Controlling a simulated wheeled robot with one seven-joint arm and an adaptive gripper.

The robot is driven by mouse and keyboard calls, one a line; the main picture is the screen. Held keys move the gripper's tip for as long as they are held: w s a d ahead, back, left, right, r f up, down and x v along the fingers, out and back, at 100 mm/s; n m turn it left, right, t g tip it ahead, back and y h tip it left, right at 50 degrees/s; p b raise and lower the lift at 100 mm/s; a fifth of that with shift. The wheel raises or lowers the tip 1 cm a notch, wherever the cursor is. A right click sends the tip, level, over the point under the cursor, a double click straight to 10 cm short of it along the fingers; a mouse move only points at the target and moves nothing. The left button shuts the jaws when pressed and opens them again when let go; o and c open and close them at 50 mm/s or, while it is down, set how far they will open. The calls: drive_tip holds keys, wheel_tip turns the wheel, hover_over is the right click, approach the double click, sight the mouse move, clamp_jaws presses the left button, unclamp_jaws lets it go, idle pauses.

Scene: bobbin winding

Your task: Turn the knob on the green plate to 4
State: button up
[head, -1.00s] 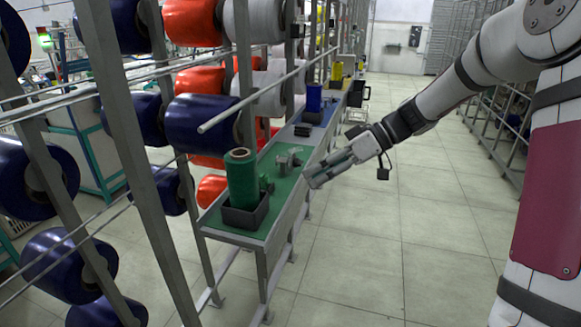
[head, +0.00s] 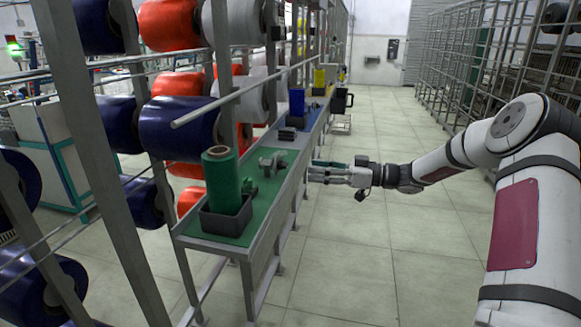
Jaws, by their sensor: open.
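The green plate (head: 252,215) lies on a long narrow shelf in the head view. A grey knob-like part (head: 273,163) stands on its far half, and a small dark green part (head: 249,187) sits beside the green spool. I cannot read any numbers or the knob's setting. My gripper (head: 312,171) is open and empty, its fingers pointing left at the shelf's right edge. It is to the right of the grey part and apart from it.
A green spool (head: 222,180) stands in a black box (head: 226,222) at the plate's near end. A metal rod (head: 235,95) crosses above the shelf.

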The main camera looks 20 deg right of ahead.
sight(288, 165)
drive_tip(key=x, duration=0.8)
drive_tip(key=shift+a, duration=0.15)
clamp_jaws()
